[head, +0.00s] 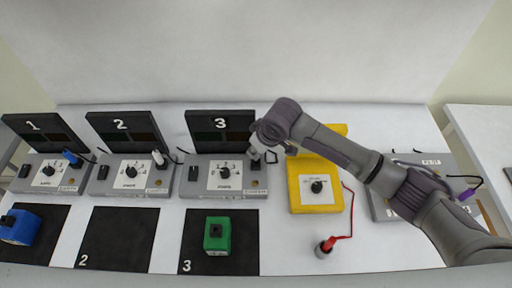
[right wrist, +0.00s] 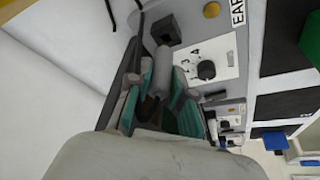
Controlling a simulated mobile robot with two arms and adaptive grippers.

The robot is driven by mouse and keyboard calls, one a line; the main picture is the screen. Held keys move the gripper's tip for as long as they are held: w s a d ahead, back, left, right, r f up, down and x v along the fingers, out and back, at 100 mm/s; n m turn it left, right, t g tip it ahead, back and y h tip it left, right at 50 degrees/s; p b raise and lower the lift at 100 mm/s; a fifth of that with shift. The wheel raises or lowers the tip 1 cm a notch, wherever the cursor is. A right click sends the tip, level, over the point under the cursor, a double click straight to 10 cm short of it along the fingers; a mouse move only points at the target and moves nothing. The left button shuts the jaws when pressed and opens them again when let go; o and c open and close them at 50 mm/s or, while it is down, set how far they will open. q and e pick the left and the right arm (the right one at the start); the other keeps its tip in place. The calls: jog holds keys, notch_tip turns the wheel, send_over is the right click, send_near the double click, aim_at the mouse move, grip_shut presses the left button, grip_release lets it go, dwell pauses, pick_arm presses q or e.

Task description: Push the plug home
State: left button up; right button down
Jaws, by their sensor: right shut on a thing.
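My right gripper (head: 268,148) is at the right end of station 3 (head: 225,192), just above its socket area. In the right wrist view its teal-padded fingers (right wrist: 160,98) are closed around a grey cylindrical plug (right wrist: 163,60). The plug points at a dark socket block (right wrist: 166,30) on the station. Its front end is at or very near the block; I cannot tell how deep it sits. In the head view the gripper mostly hides the plug. My left gripper is not in view.
Station 1 has a blue plug (head: 70,157) and station 2 a white plug (head: 158,158). A green box (head: 216,233) sits on mat 3 and a blue box (head: 18,227) at the far left. A yellow meter (head: 316,200) with a red probe (head: 327,246) stands right of station 3.

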jog(key=shift+f+b, duration=0.3)
jog(key=shift+f, duration=1.15)
jog(key=c, duration=1)
grip_release()
jog(key=shift+o, duration=0.2)
jog(key=shift+r, duration=0.15)
jog(key=v, duration=1.1)
jog(key=shift+s+r, duration=0.15)
jog(key=shift+r, duration=0.2)
jog(key=shift+d, duration=0.1)
